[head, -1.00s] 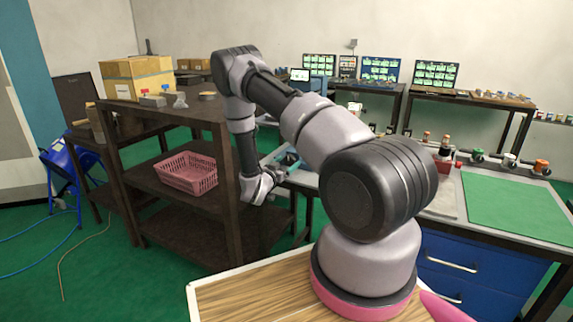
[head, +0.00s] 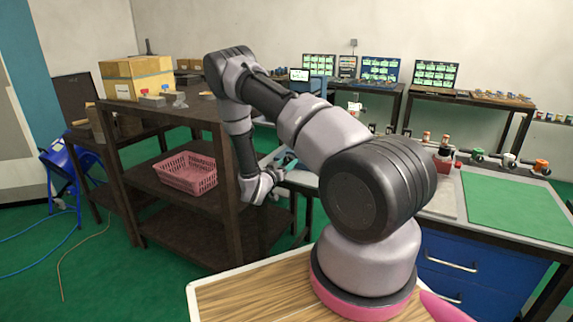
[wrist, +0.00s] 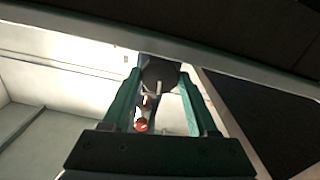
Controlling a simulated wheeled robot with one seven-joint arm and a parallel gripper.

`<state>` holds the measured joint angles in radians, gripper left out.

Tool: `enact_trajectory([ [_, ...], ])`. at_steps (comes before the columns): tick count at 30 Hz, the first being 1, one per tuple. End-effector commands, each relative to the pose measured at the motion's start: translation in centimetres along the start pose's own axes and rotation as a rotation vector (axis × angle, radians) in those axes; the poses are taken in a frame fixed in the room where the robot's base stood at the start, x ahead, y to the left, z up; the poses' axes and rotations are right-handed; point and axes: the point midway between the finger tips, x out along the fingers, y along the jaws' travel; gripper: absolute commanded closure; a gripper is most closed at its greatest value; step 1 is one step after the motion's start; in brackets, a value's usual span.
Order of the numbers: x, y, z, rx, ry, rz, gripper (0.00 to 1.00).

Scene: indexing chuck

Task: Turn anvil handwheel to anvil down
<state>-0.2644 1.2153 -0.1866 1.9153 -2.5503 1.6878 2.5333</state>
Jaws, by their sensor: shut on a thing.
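In the wrist view my gripper (wrist: 160,84) reaches upward with its two green fingers. A dark round part (wrist: 157,72) with a pale bar on it sits between the fingertips, and the fingers are closed on it. It looks like the anvil handwheel, but its rim and turn angle are too small and dark to tell. A small red-ended part (wrist: 141,124) shows lower between the fingers. In the head view my gripper is at the bench end beside the dark shelf, small and partly hidden by my arm. The anvil itself cannot be made out.
A dark shelf rack (head: 228,185) with a pink basket (head: 187,173) stands close left of my forearm. A workbench with a green mat (head: 520,206) lies to the right. In the wrist view a dark overhanging panel (wrist: 265,40) fills the upper right.

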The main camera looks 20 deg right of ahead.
Motion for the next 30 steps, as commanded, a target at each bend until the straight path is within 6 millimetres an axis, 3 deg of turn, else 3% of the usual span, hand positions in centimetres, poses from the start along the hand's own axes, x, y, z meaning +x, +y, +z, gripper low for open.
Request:
enact_trajectory([
  [30,-0.14,-0.1,0.06,-0.961,0.001,-0.003,0.97],
])
